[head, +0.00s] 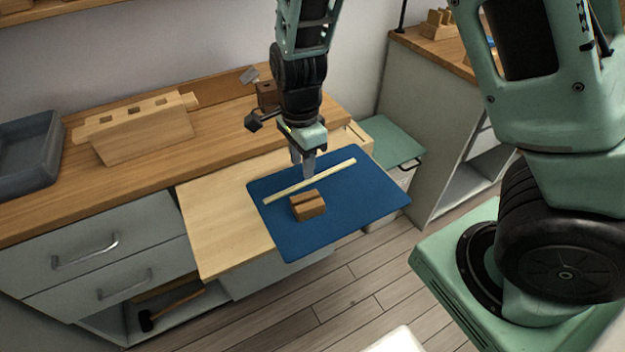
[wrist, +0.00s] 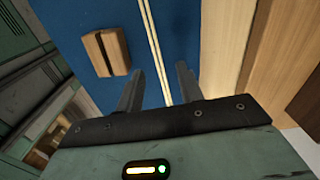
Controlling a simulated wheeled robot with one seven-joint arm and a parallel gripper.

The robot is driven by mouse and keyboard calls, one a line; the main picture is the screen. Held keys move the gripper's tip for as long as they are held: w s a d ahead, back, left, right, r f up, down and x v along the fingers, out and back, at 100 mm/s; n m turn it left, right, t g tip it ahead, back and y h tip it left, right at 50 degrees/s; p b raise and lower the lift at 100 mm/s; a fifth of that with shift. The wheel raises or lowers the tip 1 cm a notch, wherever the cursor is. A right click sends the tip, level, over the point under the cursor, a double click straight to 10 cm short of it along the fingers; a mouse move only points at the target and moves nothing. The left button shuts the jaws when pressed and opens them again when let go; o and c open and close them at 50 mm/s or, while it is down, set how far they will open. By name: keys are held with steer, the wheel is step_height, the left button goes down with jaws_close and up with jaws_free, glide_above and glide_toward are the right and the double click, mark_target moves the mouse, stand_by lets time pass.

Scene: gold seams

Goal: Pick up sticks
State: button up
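A long pale stick (head: 336,169) lies slanted across the blue mat (head: 375,205). In the wrist view it shows as two thin pale strips side by side (wrist: 155,45), with a dark line between them. My gripper (head: 308,180) points down over the middle of the strips. Its two fingers (wrist: 160,72) are apart, one on each side of the strips, and nothing is held. I cannot tell how high the fingertips are above the mat. A small brown grooved block (head: 308,205) sits on the mat beside the strips; it also shows in the wrist view (wrist: 106,52).
The mat covers part of a pale wooden board (head: 215,225) at the bench's front. A slotted wooden stand (head: 145,128) and a grey-blue tray (head: 28,155) stand on the bench to the left. The mat's right part is clear. Another cabinet (head: 430,120) stands on the right.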

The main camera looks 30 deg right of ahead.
mark_target(304, 182)
step_height(304, 182, down, 4)
steer(key=shift+s+d+f, duration=0.1)
steer(key=shift+s+f, duration=0.05)
steer(key=shift+f, duration=0.05)
jaws_close()
steer(key=shift+r, duration=0.1)
